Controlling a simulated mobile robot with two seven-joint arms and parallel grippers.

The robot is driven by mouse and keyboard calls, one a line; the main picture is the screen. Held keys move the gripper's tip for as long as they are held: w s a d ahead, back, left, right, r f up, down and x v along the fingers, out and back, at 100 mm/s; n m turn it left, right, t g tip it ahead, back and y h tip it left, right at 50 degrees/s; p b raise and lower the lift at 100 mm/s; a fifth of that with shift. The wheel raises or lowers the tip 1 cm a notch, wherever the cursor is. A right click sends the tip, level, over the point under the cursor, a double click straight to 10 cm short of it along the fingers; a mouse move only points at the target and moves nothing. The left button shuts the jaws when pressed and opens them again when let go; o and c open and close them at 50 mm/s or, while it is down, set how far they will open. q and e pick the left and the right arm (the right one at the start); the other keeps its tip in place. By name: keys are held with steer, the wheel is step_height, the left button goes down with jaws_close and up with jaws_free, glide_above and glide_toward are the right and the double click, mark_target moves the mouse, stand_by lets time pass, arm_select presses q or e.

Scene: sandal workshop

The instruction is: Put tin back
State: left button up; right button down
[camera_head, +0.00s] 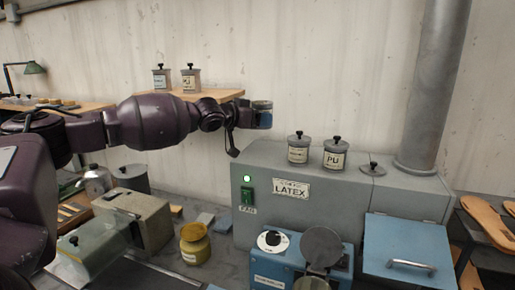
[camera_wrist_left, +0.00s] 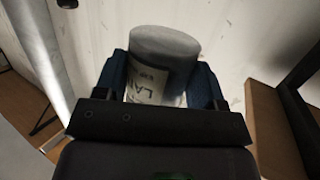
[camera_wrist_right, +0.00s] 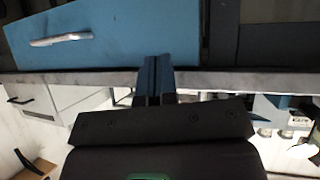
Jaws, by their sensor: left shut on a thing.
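My left gripper (camera_head: 262,119) is shut on a tin (camera_head: 262,105), held in the air in front of the wall at the right end of the wall shelf. In the left wrist view the tin (camera_wrist_left: 164,55) sits between the blue fingers. It has a grey end and a white label starting with "LA"; the rest is hidden. Two knobbed tins, one (camera_head: 161,78) beside another (camera_head: 190,79), stand on the wooden shelf (camera_head: 228,95). My right gripper (camera_wrist_right: 153,80) shows in the right wrist view with its fingers together and nothing between them.
A grey cabinet (camera_head: 310,217) marked LATEX bears two knobbed tins, one (camera_head: 298,149) beside another (camera_head: 335,154), and a loose knobbed lid (camera_head: 372,169). A duct (camera_head: 428,90) rises at right. A yellow jar (camera_head: 194,244) and a blue device (camera_head: 272,262) stand in front.

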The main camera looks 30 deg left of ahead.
mark_target(255, 159)
arm_select(q)
steer(key=shift+f, duration=4.6)
steer(key=shift+f, duration=0.15)
steer(key=o, duration=1.2)
steer(key=shift+s+a, duration=0.2)
steer(key=shift+s, duration=0.3)
steer(key=b+v, duration=0.3)
steer(key=v, duration=0.8)
steer(key=shift+b, duration=0.3)
arm_select(e)
steer(key=shift+w+f, duration=0.7)
steer(key=shift+f, duration=0.15)
